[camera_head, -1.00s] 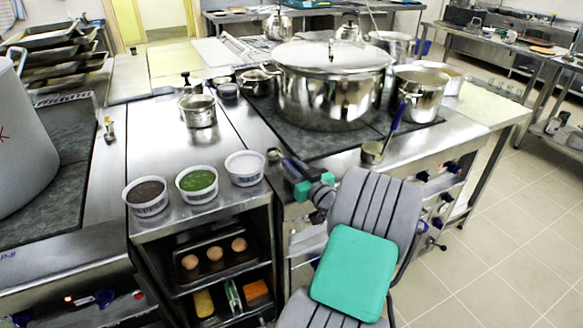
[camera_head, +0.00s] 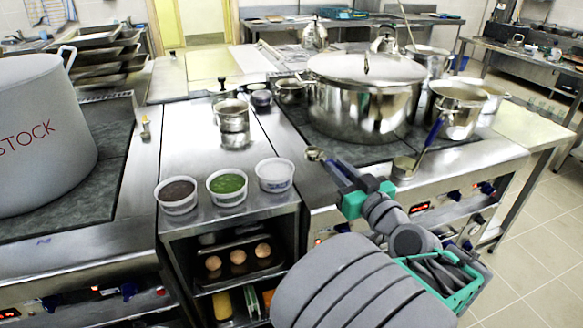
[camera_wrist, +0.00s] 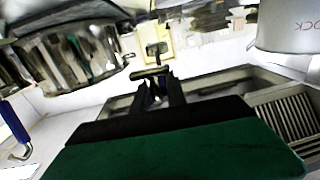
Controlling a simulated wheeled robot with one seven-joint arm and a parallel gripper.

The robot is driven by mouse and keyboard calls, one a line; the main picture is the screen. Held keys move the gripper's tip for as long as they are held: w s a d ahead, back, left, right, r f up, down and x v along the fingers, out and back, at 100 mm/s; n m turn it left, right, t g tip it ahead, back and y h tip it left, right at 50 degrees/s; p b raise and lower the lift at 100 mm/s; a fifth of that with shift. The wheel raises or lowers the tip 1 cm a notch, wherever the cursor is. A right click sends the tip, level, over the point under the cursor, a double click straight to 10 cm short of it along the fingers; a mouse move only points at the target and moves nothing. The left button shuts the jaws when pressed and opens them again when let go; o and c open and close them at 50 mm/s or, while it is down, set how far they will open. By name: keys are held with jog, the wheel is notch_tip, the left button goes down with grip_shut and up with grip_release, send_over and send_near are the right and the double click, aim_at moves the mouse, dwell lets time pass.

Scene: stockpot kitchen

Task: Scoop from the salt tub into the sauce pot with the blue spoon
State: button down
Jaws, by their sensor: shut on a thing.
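My gripper (camera_head: 338,170) is shut on the blue spoon, whose metal bowl (camera_head: 315,153) points up and left in the head view. In the wrist view the spoon (camera_wrist: 152,72) shows dark between the fingers (camera_wrist: 160,88). The salt tub (camera_head: 275,175), white with white contents, stands at the right end of a row of tubs. The spoon bowl appears right of and above it, apart from it. What the bowl holds is too small to tell. A small steel pot (camera_head: 232,117), perhaps the sauce pot, stands behind the tubs; its contents are unclear.
Tubs of green (camera_head: 228,187) and dark (camera_head: 177,195) contents stand left of the salt. A large lidded pot (camera_head: 362,98), an open pot (camera_head: 457,108) and a blue-handled ladle (camera_head: 430,138) are to the right. A stockpot (camera_head: 45,135) stands far left. Counter between tubs and small pot is clear.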

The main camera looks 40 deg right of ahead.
dwell(0.3)
jog(key=w+a+r+n+g+y+p, duration=0.1)
jog(key=w+a+r+n+y+p, duration=0.2)
jog(key=w+a+r+y+p, duration=0.35)
jog(key=w+a+n+g+p, duration=0.1)
jog(key=w+a+g+p, duration=0.1)
jog(key=w+p, duration=0.4)
jog(key=d+f+g+h+b, duration=0.1)
jog(key=d+f+h, duration=0.1)
jog(key=d+f, duration=0.2)
jog(key=shift+w+d+f+m+g, duration=0.15)
jog(key=shift+d+f+m+g, duration=0.2)
jog(key=shift+d, duration=0.85)
jog(key=shift+b, duration=0.3)
notch_tip(320, 180, down, 8)
jog(key=b, duration=0.5)
jog(key=shift+b, duration=0.35)
